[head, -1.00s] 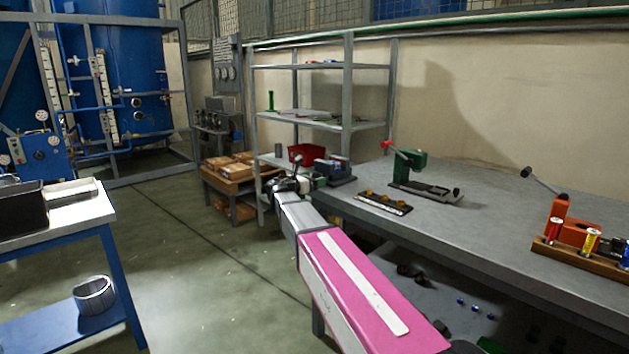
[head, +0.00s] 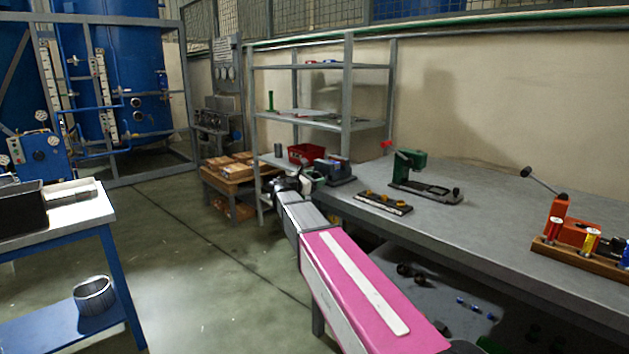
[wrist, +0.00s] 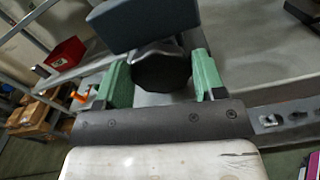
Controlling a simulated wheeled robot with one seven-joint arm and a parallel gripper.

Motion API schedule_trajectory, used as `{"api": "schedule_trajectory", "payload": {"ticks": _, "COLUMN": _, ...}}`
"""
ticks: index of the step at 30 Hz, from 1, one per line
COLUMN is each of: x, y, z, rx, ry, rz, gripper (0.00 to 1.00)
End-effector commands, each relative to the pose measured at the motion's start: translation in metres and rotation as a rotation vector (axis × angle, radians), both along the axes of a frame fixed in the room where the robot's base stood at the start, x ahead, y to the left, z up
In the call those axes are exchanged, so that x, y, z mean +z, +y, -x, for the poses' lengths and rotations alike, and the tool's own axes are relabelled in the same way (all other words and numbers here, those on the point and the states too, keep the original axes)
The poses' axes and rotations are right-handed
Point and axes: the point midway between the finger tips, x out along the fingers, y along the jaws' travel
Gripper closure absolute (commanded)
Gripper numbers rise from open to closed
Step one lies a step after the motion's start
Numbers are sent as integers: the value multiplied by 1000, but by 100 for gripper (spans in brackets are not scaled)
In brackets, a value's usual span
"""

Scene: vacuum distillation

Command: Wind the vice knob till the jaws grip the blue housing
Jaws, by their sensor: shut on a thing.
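The vice (head: 340,171) is a grey-blue block at the far left end of the workbench in the head view. Its slate-coloured body (wrist: 140,22) fills the top middle of the wrist view. The dark round knob (wrist: 162,72) sits between the two green fingers of my gripper (wrist: 163,80). My gripper (head: 306,185) is shut on the knob, at the vice's near-left side in the head view. The blue housing cannot be told apart clearly from the vice, and the gap between the jaws is not visible.
A red bin (head: 306,153) stands behind the vice, near the grey shelf rack (head: 347,100). A black tray with yellow parts (head: 384,202) and a green press (head: 412,172) are to the right on the workbench (head: 480,225). Floor at left is open.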

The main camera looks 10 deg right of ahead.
Motion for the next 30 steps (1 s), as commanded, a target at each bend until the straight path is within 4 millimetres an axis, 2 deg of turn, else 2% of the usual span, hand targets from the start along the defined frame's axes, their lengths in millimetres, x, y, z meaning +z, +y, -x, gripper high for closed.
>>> {"api": "schedule_trajectory", "payload": {"ticks": 8, "x": -1, "y": -1, "z": 1, "rx": 0, "ry": -156, "rz": -104, "gripper": 60}}
{"api": "schedule_trajectory", "payload": {"ticks": 19, "x": -1, "y": -1, "z": 2, "rx": -1, "ry": -171, "rz": -115, "gripper": 60}}
{"api": "schedule_trajectory", "payload": {"ticks": 20, "x": -1, "y": -1, "z": 2, "rx": 0, "ry": -171, "rz": -114, "gripper": 27}}
{"api": "schedule_trajectory", "payload": {"ticks": 21, "x": -1, "y": -1, "z": 1, "rx": 0, "ry": -171, "rz": -114, "gripper": 14}}
{"api": "schedule_trajectory", "payload": {"ticks": 30, "x": -1, "y": -1, "z": 1, "rx": -1, "ry": -161, "rz": -109, "gripper": 14}}
